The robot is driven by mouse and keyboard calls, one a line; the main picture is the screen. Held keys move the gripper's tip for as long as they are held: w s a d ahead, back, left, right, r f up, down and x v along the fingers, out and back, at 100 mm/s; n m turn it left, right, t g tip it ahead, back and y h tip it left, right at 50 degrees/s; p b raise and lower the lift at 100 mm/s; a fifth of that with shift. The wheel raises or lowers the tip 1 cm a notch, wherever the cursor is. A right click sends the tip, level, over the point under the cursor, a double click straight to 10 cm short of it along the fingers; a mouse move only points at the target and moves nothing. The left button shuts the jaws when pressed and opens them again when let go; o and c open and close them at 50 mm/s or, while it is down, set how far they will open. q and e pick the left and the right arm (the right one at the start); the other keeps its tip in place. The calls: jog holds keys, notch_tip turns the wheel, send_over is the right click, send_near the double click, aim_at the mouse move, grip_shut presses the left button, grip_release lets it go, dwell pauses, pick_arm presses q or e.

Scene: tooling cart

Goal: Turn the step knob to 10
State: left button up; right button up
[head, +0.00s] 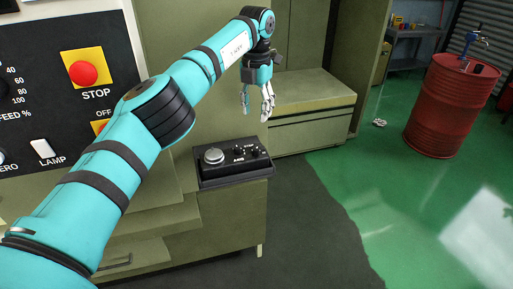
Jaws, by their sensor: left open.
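A small black control box (232,173) stands on a low cabinet in the middle of the head view. It carries a large silver dial (214,156) on its left and small black knobs to the right. The rightmost small knob (254,153), next to a label that seems to read STEP, appears to be the step knob. Its pointer and scale are too small to read. My left gripper (257,113) hangs fingers down above and slightly right of the box, open and empty, apart from the knobs. My right gripper is not in view.
A large dark panel (40,100) with a red STOP button (82,73) and a LAMP switch (42,149) stands at left, partly behind my left arm. Olive cabinets surround the box. A red drum (450,105) stands at right; the green floor (400,190) before it is mostly clear.

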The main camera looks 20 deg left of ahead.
aim_at(256, 149)
pick_arm(q)
notch_tip(256, 149, down, 12)
jog(key=p, duration=0.3)
jog(key=shift+r+p, duration=0.25)
jog(key=shift+p, duration=0.05)
jog(key=shift+s+f, duration=0.1)
jog(key=shift+f, duration=0.6)
grip_shut()
